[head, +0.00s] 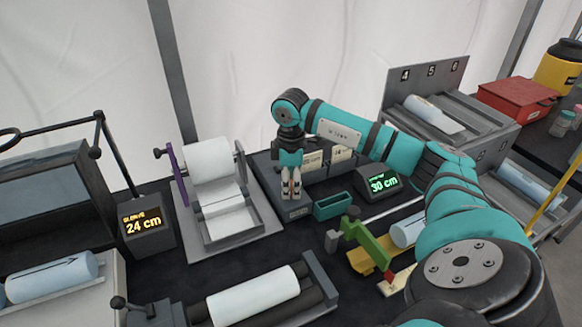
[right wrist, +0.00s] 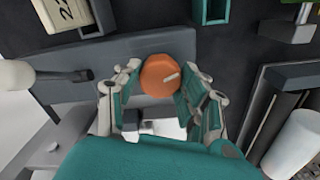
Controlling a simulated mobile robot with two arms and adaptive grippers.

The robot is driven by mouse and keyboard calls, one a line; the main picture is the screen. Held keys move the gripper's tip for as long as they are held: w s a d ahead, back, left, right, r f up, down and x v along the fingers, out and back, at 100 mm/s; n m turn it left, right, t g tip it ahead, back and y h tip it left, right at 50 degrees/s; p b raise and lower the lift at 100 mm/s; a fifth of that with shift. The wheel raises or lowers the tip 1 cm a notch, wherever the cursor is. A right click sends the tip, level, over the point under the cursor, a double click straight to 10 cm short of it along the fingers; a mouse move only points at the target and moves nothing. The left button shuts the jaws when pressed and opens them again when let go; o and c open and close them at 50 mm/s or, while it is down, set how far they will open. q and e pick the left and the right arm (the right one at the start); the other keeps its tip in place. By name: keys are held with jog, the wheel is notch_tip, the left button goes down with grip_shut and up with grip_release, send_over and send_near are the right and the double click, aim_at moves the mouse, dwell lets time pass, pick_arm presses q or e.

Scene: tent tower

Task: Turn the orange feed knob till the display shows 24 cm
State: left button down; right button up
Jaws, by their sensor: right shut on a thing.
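The orange feed knob (right wrist: 158,76) shows in the right wrist view, with a pale pointer mark on its face. My right gripper (right wrist: 160,86) has a finger on each side of it and is shut on it. In the head view the right gripper (head: 291,190) points down at the dark block with the cards, and hides the knob. A display with green digits (head: 382,183), right of the gripper, reads 30 cm. A display with orange digits (head: 143,226), at the left, reads 24 cm; its small top line is hard to read. My left gripper is not in view.
A paper roll stand (head: 246,232) is left of the gripper. A small green tray (head: 333,206) lies close to its right. A green and yellow clamp-like tool (head: 370,246) is in front. A white roll (head: 253,297) lies at the front.

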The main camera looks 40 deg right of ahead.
aim_at(291, 184)
jog(key=shift+w+r, duration=0.1)
dwell(0.3)
jog(key=o, duration=1.2)
notch_tip(291, 184, up, 12)
jog(key=shift+f, duration=0.1)
